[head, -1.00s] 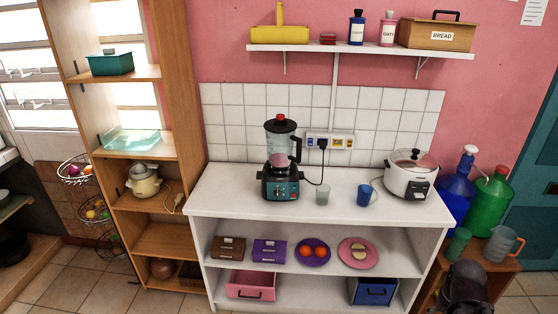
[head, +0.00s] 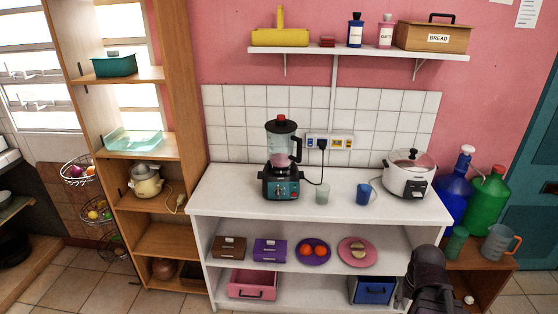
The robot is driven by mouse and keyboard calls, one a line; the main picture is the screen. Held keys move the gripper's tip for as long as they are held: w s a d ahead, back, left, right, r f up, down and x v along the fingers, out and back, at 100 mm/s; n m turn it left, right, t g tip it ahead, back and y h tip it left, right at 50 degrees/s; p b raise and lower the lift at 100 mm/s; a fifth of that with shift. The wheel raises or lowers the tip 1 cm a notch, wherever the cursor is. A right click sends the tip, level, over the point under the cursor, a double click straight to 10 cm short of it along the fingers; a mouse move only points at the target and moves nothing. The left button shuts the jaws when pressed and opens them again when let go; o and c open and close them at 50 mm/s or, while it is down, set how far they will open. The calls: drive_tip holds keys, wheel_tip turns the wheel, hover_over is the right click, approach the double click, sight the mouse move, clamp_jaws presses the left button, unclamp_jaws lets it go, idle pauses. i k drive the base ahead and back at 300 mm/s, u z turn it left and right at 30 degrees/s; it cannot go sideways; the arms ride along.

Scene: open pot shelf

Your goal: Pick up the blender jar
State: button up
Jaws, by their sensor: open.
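The blender jar (head: 281,141) is a clear, dark-tinted jar with a red knob on its lid and a black handle on its right side. It stands upright on its teal and black motor base (head: 281,185) on the white counter. Something pinkish shows low in the jar. A dark part of my arm shows at the bottom right, in front of the counter's right end and well away from the jar. The fingertips of my gripper cannot be made out there.
A clear cup (head: 322,194), a blue cup (head: 364,194) and a white rice cooker (head: 409,174) stand right of the blender. A black cord runs from the base to the wall socket (head: 329,142). A loaded wall shelf (head: 360,50) hangs above. The counter (head: 225,193) is clear left of the blender.

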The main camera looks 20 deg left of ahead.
sight(280, 146)
drive_tip(key=z, duration=0.05)
drive_tip(key=i, duration=1)
drive_tip(key=u, duration=0.05)
